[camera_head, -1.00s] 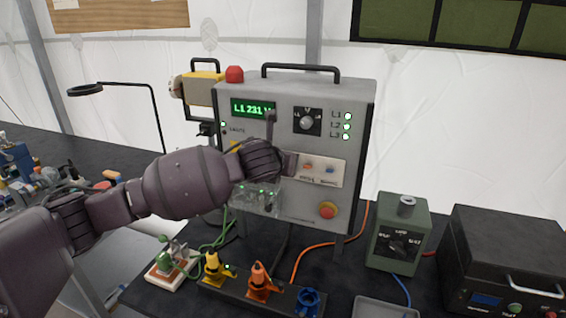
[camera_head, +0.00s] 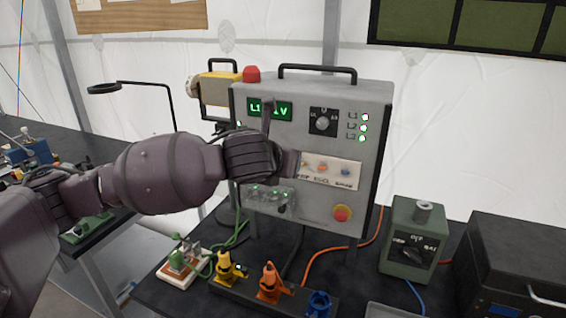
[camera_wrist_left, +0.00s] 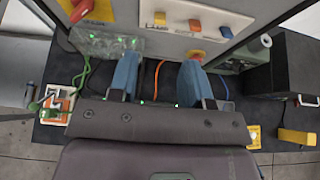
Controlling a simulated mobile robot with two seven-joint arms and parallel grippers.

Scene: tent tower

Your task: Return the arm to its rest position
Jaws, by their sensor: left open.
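My left arm comes in from the left in the head view and ends in front of the grey control cabinet (camera_head: 300,212). My left gripper (camera_wrist_left: 158,75) shows in the left wrist view with its two blue fingers apart and nothing between them. It is near the cabinet's front, below the plate of coloured switches (camera_wrist_left: 185,22). In the head view the wrist hides the gripper's fingers and part of the cabinet face. My right gripper is not in view.
A red-and-yellow stop button (camera_head: 342,213) sits low on the cabinet. Yellow, orange and blue connectors (camera_head: 268,284) stand in front on the dark table. A green selector box (camera_head: 413,240) and a black unit (camera_head: 515,265) stand at the right. A thin lamp (camera_head: 105,88) stands behind my arm.

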